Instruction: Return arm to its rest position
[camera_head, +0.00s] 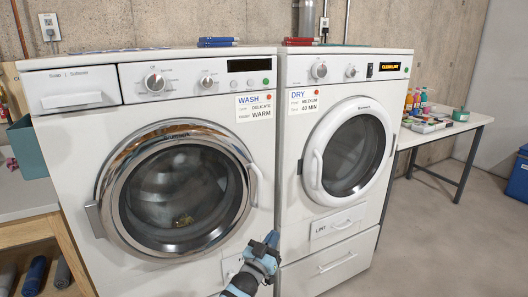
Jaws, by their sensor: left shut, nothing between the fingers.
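My left gripper (272,238) shows at the bottom centre of the head view, with its blue and dark arm coming up from the lower edge. Its fingers are shut and empty. It is in front of the lower right part of the washer (160,110), near the seam with the dryer (345,130). I cannot tell whether it touches the washer front. The round doors of both machines look closed. My right gripper is not in view.
A side table (485,118) with bottles and small packs stands at the right, with a blue bin (518,175) beyond it. A wooden shelf unit (38,232) with dark rolled items is at the lower left. The floor (440,240) at the lower right is clear.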

